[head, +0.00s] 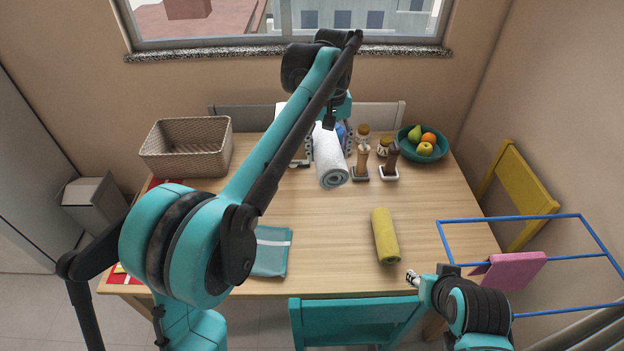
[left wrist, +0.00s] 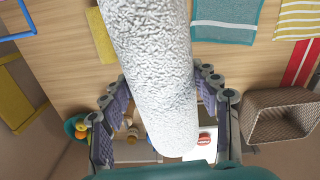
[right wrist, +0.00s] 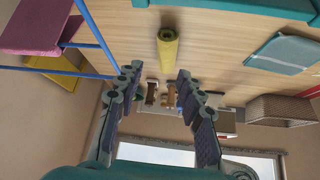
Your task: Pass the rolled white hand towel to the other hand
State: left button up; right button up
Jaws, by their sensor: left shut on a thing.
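The rolled white hand towel (head: 331,160) is in my left gripper (head: 327,143), at the far side of the table. In the left wrist view the towel (left wrist: 150,70) runs lengthwise between the fingers, which close on its two sides. Its near end shows a spiral roll in the head view. Whether it touches the table is hard to tell. My right gripper (head: 413,278) is low at the front right, far from the towel. In the right wrist view its fingers (right wrist: 157,76) are spread apart with nothing between them.
A yellow roll (head: 385,236) lies on the table between the grippers. A fruit bowl (head: 438,152) and shakers stand back right. A wicker basket (head: 187,147) is back left. A folded teal cloth (head: 271,252) lies front left. A blue rack (head: 510,219) with a pink cloth stands right.

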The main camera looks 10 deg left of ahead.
jog(key=shift+o, duration=0.6)
jog(key=o, duration=0.5)
jog(key=shift+w+r, duration=0.1)
jog(key=o, duration=0.5)
jog(key=shift+w+a+r, duration=0.1)
jog(key=shift+w+r, duration=0.15)
jog(key=shift+r, duration=0.2)
jog(key=w+a+r+n+g+y, duration=0.2)
jog(key=w+a+r+g+y, duration=0.15)
jog(key=w+r, duration=0.7)
jog(key=w+a+r+n+g+y, duration=0.15)
jog(key=w+r+y, duration=0.25)
jog(key=w+r, duration=0.7)
pick_arm(q)
jog(key=w+d+r+n, duration=0.1)
jog(key=w+d+r, duration=0.2)
jog(key=r, duration=0.6)
jog(key=shift+w+d, duration=0.3)
jog(key=shift+w, duration=0.25)
pick_arm(e)
jog(key=shift+w+a+f, duration=0.25)
jog(key=shift+w+a, duration=0.25)
jog(key=shift+a, duration=1.85)
jog(key=shift+w+a+f, duration=0.2)
jog(key=shift+w+a, duration=0.35)
jog(key=shift+a, duration=1.75)
jog(key=shift+w+a+f, duration=0.25)
jog(key=shift+w+a, duration=0.25)
jog(key=shift+a, duration=1.85)
